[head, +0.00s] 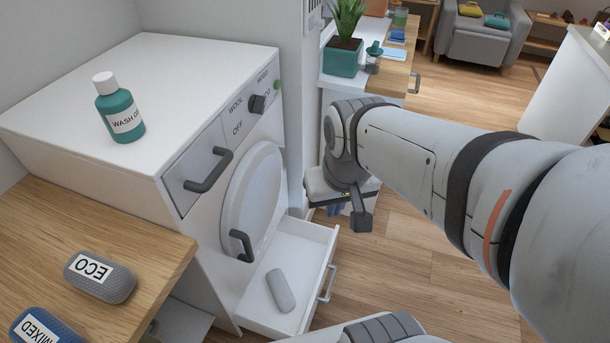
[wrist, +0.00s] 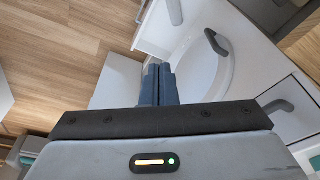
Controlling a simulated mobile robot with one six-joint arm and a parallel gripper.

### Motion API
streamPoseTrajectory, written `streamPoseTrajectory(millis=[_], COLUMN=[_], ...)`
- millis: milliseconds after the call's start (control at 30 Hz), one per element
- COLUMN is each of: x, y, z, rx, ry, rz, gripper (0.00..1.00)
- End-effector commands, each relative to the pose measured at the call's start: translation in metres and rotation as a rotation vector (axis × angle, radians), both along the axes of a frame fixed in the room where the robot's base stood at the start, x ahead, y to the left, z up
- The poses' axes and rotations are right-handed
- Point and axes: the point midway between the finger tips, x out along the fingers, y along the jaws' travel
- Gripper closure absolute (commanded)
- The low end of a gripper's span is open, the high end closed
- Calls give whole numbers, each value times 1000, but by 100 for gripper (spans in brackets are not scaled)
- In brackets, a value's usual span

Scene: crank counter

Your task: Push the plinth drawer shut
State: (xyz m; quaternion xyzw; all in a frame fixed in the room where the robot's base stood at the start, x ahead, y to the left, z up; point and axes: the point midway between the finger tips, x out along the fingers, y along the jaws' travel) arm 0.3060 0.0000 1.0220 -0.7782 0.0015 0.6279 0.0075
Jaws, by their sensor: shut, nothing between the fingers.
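The plinth drawer (head: 329,247) stands pulled out at the foot of the white washing machine (head: 100,160) in the head view. Its grey bar handle (head: 327,283) is on its front, and a grey rounded object (head: 280,290) lies inside. My gripper (head: 336,209) is above and beyond the drawer's far end, apart from it, pointing down. Its dark blue fingers are partly hidden by the wrist in the head view. In the wrist view the fingers (wrist: 160,84) are together and empty, with the machine's round door (wrist: 195,70) behind them.
The closed round door (head: 252,200) and detergent drawer handle (head: 208,170) are above the drawer. A wooden counter (head: 110,235) with ECO (head: 100,276) and MIXED (head: 45,328) cases stands at left. Wooden floor (head: 420,280) is clear to the drawer's right.

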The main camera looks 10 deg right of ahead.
Motion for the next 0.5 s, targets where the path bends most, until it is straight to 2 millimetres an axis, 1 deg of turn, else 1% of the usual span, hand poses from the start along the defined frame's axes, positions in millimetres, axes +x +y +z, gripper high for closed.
streamPoseTrajectory(millis=[67,167,500], x=[6,17,66], y=[0,-7,-15], z=[-11,-27,-94], rx=[19,60,228], ry=[19,50,168], rz=[-26,-77,-306], gripper=[100,100,100])
